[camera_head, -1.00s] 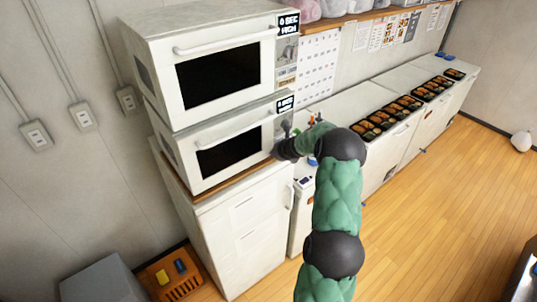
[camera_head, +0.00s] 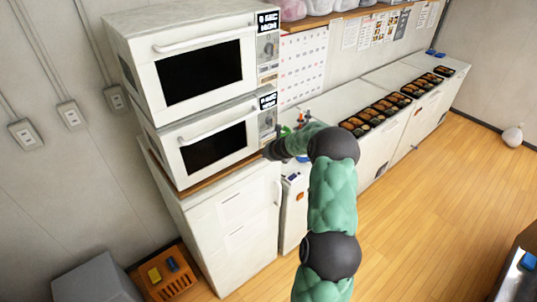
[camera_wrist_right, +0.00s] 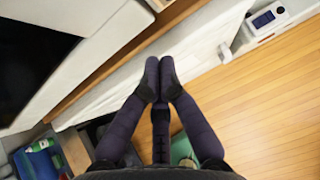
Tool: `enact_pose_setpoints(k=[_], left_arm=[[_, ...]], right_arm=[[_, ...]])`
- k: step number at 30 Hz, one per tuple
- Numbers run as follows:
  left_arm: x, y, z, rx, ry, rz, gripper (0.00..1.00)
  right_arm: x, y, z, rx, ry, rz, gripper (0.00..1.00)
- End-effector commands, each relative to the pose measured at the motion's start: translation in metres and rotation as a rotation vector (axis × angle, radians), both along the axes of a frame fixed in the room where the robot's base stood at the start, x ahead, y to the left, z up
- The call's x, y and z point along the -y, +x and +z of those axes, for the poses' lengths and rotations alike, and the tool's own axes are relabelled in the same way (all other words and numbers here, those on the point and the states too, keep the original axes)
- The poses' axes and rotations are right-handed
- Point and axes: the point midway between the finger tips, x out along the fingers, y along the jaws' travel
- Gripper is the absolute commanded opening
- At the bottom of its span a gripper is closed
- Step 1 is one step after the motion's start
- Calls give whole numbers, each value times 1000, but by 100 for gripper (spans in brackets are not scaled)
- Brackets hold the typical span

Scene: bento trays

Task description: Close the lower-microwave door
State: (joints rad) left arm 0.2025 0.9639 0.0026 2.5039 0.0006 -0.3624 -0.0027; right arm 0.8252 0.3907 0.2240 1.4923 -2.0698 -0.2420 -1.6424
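The lower microwave (camera_head: 180,131) is white with a dark window and a bar handle along the top of its door (camera_head: 254,145). Its door looks flush with the body, with no gap that I can see. My right gripper (camera_head: 270,152) is beside the door's lower right corner; I cannot tell whether it touches. In the right wrist view my right gripper (camera_wrist_right: 160,68) has its two fingertips together with nothing between them. The dark window (camera_wrist_right: 30,65) shows at the left there. My left gripper is not in view.
A second white microwave (camera_head: 130,45) sits directly on top. Both stand on a white cabinet (camera_head: 235,220) with a wooden top. To the right, a long white counter (camera_head: 330,105) holds several bento trays (camera_head: 376,112).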

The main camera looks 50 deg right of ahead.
Motion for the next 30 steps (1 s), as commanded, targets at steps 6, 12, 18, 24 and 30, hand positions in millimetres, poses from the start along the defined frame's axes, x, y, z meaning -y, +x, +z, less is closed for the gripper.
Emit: enact_pose_setpoints(k=[6, 12, 18, 24, 30], left_arm=[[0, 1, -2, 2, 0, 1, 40], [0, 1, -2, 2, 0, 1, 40], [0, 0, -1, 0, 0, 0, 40], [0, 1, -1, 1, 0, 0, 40], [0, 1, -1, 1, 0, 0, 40]], right_arm=[[-4, -20, 20, 0, 1, 0, 0], [-8, -44, 43, -1, 2, -1, 0], [-11, -63, 62, -2, 1, -1, 0], [-14, -70, 68, -2, 4, 0, 0], [-14, -71, 69, -2, 4, 0, 0]])
